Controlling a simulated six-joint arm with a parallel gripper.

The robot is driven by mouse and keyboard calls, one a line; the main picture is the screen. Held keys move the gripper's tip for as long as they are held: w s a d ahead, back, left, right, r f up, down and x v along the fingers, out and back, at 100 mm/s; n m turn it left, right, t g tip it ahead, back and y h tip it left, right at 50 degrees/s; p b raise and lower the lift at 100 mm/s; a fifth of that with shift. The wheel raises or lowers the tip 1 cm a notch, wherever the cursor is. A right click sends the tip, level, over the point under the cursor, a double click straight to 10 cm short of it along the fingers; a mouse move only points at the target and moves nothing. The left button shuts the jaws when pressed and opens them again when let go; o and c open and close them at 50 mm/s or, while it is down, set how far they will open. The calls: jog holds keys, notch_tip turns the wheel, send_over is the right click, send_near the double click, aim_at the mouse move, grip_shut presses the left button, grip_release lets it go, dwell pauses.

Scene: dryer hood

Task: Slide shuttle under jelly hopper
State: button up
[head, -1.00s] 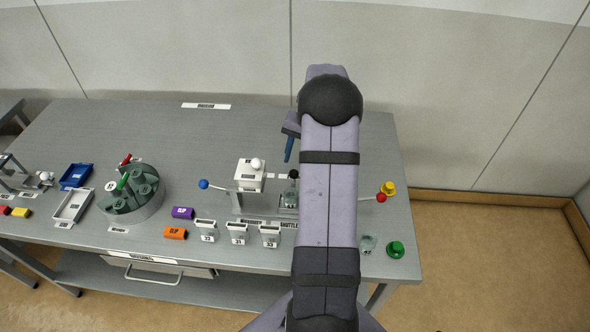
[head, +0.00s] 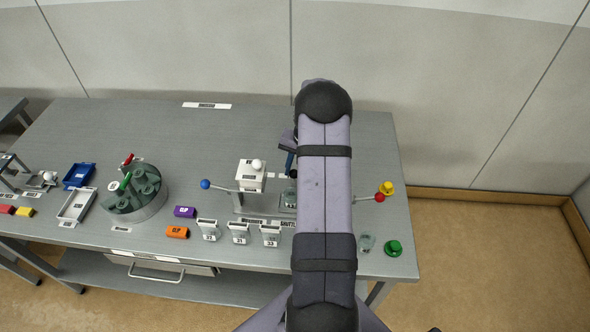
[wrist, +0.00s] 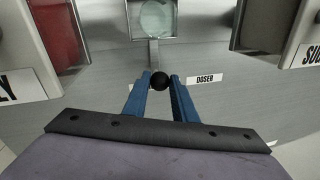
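The shuttle (wrist: 154,40) carries a clear jar (wrist: 157,18) and has a rod ending in a black knob (wrist: 159,81). In the head view the jar (head: 290,197) sits to the right of the white hopper block, partly beside my arm. The jelly hopper (wrist: 48,38), with red filling and a label ending in "LY", is at the left of the wrist view. My gripper (wrist: 160,77) has its blue fingers on either side of the knob. Whether they press on it I cannot tell. In the head view my gripper (head: 290,165) is partly hidden behind my arm.
A hopper labelled "SU" (wrist: 272,25) stands at the right of the wrist view; a "DOSER" label (wrist: 205,78) lies on the table. A blue-knobbed lever (head: 205,184) and red-knobbed lever (head: 379,197) flank the station. Several small jars (head: 239,234) stand in front.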

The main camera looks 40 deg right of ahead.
grip_shut()
jog(key=s+d+b, duration=0.2)
jog(key=s+d, duration=0.5)
jog(key=d, duration=0.1)
jog(key=shift+s, duration=0.4)
jog(key=o, duration=0.9)
grip_release()
jog(key=shift+r, duration=0.1)
jog(key=shift+s+d+r+b, duration=0.15)
jog(key=shift+r+b, duration=0.25)
jog(key=shift+r, duration=0.8)
jog(key=shift+s+d+r+b, duration=0.1)
jog(key=shift+s+r+b, duration=0.25)
jog(key=shift+r, duration=0.8)
jog(key=shift+s+d+r+b, duration=0.1)
jog(key=shift+r+b, duration=0.35)
jog(key=shift+r, duration=0.75)
